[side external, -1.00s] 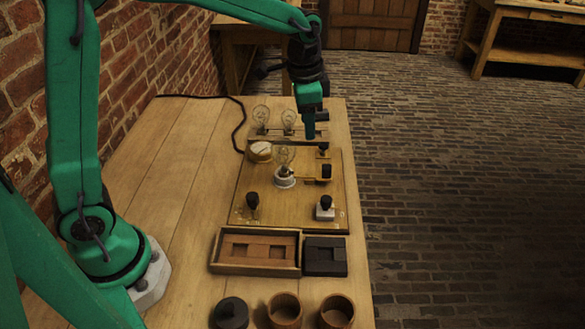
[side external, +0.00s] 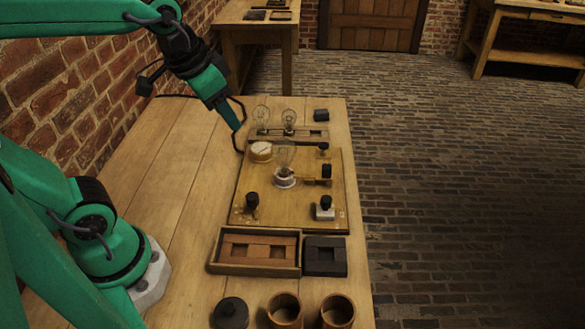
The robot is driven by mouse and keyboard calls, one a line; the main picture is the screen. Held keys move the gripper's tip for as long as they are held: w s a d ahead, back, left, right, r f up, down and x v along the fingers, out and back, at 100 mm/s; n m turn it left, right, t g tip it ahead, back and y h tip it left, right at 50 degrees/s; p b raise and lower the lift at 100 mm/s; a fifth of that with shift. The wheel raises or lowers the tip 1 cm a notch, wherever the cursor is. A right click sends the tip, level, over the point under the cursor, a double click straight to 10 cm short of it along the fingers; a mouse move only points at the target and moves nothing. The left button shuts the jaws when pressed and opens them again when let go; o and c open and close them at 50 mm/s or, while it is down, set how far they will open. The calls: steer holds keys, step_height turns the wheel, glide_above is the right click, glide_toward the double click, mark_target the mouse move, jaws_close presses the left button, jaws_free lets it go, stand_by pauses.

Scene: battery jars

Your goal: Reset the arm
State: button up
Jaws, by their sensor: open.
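My gripper (side external: 236,126) is a green tool at the end of my arm. It is raised over the left side of the wooden table (side external: 165,175), left of the bulb rack, and points down and to the right. Nothing shows between its jaws, and the gap between them is too small to make out from here. It appears apart from the wooden circuit board (side external: 290,213) and the bulbs.
The board carries a bulb (side external: 284,158), a round white-topped part (side external: 261,151) and black knobs. Behind it stands a rack (side external: 306,134) with two bulbs. In front are a wooden tray (side external: 214,250), a dark block (side external: 326,256) and jars (side external: 337,312). A brick wall (side external: 60,85) rises at left.

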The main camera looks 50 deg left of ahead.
steer(key=shift+n+t, duration=0.6)
steer(key=shift+n, duration=0.3)
steer(key=s, duration=0.3)
steer(key=s+a+f, duration=0.1)
steer(key=s, duration=0.1)
steer(key=shift+s+f, duration=0.1)
steer(key=shift+s, duration=0.05)
steer(key=shift+o, duration=0.2)
steer(key=shift+d, duration=0.1)
stand_by(0.5)
